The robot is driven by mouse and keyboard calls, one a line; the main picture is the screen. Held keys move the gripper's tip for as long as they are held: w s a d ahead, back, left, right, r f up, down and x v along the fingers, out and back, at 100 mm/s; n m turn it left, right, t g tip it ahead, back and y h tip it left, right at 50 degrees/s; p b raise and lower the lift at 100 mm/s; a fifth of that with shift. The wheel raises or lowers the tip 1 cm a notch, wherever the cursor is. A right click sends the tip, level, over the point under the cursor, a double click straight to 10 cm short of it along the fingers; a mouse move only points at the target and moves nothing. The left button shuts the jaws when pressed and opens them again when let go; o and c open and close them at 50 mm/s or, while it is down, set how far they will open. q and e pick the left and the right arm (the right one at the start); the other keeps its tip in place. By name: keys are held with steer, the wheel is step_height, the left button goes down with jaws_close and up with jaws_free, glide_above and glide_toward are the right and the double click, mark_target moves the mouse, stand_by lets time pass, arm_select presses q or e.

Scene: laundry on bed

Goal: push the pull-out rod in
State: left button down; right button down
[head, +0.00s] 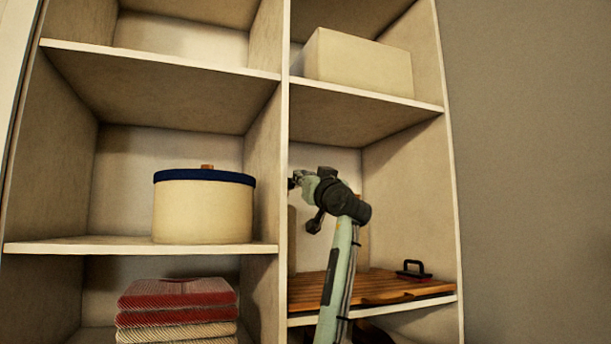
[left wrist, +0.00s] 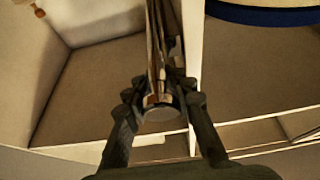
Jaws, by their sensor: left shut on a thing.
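The pull-out rod (left wrist: 158,102) shows in the left wrist view as a shiny metal bar with a round end cap. It runs up from between the fingers of my left gripper (left wrist: 161,90), which is shut on it near the capped end. In the head view my left gripper (head: 297,182) is in front of the middle compartment of the right closet column, close to the upright divider. The rod is hard to make out there, hidden by the gripper and wrist. My right gripper is in neither view.
The closet divider (head: 284,120) stands beside my gripper. A cream round box (head: 203,212) with a blue lid sits left of it, above folded red and cream cloths (head: 176,303). A cream box (head: 360,64) is above right. A slatted wooden board (head: 385,287) and a black-handled item (head: 413,271) lie below.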

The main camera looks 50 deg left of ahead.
arm_select(q)
steer(key=c, duration=1.3)
jaws_free()
steer(key=shift+d, duration=0.1)
steer(key=shift+s+d+f+b, duration=0.5)
steer(key=shift+s+d, duration=1.5)
steer(key=shift+d, duration=2.75)
steer(key=shift+s+d+f+b, duration=0.15)
steer(key=shift+s+d+b, duration=0.6)
steer(key=shift+s+d, duration=2.6)
steer(key=shift+s+d+f+b, duration=0.35)
steer(key=shift+s+d+b, duration=0.3)
steer(key=shift+d, duration=5.5)
steer(key=shift+o, duration=0.2)
